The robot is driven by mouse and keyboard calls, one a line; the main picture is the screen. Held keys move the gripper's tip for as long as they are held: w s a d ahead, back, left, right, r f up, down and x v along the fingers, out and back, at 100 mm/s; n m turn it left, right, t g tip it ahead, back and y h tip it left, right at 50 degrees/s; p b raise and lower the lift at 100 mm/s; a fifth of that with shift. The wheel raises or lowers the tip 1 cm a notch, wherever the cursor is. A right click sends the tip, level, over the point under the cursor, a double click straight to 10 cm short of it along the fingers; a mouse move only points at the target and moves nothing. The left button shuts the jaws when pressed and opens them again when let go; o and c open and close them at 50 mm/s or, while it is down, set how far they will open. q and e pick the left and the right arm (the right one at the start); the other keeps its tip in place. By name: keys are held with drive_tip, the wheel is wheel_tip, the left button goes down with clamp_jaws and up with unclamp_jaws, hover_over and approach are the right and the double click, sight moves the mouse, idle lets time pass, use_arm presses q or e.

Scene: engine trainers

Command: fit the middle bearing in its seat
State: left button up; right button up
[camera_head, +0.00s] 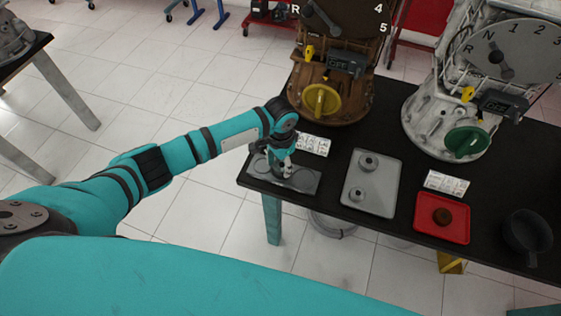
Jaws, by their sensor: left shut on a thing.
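My left gripper (284,169) points down over a grey plate (307,181) at the table's left end. It is shut on a small part, which I take to be the middle bearing; the fingers mostly hide it. The plate shows round outlines; I cannot tell whether the part touches it. A grey tray (382,193) to the right holds two round bearings, a larger one (368,162) at the back and a smaller one (356,194) nearer. My right gripper is not in view.
A brown engine trainer (333,95) and a white one (432,115) stand behind. White label cards (446,183) lie on the black table. A dark pan (528,232) stands at the right.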

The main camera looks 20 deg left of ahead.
use_arm(q)
drive_tip(key=shift+f+b, duration=0.4)
drive_tip(key=shift+f, duration=0.5)
idle(0.8)
drive_tip(key=o, duration=1.4)
wheel_tip(320, 180, up, 12)
